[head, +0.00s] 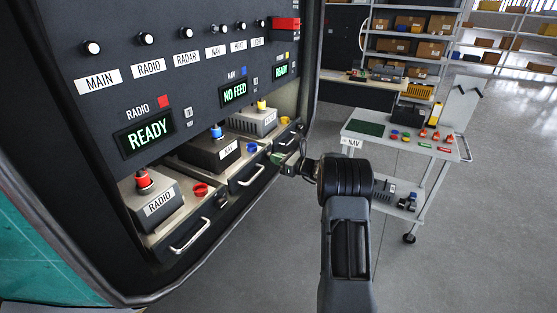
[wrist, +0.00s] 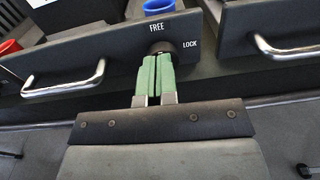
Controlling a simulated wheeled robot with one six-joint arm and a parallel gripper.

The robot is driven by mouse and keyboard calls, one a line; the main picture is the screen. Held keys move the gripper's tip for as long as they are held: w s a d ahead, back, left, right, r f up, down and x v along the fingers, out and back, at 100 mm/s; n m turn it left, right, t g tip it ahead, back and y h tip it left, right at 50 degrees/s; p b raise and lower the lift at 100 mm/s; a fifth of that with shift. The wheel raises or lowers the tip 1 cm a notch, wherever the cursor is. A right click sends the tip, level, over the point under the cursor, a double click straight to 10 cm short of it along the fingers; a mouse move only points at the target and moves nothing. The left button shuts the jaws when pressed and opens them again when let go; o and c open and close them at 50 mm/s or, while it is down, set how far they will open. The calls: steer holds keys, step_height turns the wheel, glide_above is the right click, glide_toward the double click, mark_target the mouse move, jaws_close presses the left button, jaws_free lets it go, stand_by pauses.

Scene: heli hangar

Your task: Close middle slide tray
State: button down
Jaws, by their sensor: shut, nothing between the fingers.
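The middle slide tray (head: 232,176) carries a dark box labelled NAV (head: 211,152) and a blue ring (head: 251,147). Its front has a metal handle (head: 249,176), also seen at the left in the wrist view (wrist: 66,84). A dark round latch knob (wrist: 161,46) sits at the right of this front, between the words FREE and LOCK. My gripper (wrist: 157,58) has its green fingers shut and empty, the tips at the knob and partly covering it; contact is hard to tell. In the head view my gripper (head: 284,160) is at the tray's right front corner.
The left tray with the RADIO box (head: 158,200) and the right tray with a pale box (head: 252,122) flank it. The panel above reads READY, NO FEED (head: 235,92) and READY. A trolley (head: 402,142) with small parts stands to the right. Open floor lies in front.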

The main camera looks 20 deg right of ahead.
steer(key=shift+a+r, duration=0.1)
steer(key=shift+r, duration=0.1)
steer(key=b+v, duration=0.1)
steer(key=v, duration=1.3)
steer(key=shift+b, duration=0.3)
steer(key=s+a+f+n+g+h, duration=0.2)
steer(key=s+a+f+n+g, duration=0.5)
steer(key=s+a+n+g, duration=0.35)
steer(key=s+a+r+n+h+p, duration=0.2)
steer(key=s+a+r+n+h, duration=0.6)
steer(key=s+n, duration=0.7)
steer(key=a+r+n, duration=0.2)
steer(key=a+n, duration=0.1)
steer(key=a, duration=0.1)
steer(key=shift+s+r+p, duration=0.2)
steer(key=shift+p, duration=0.15)
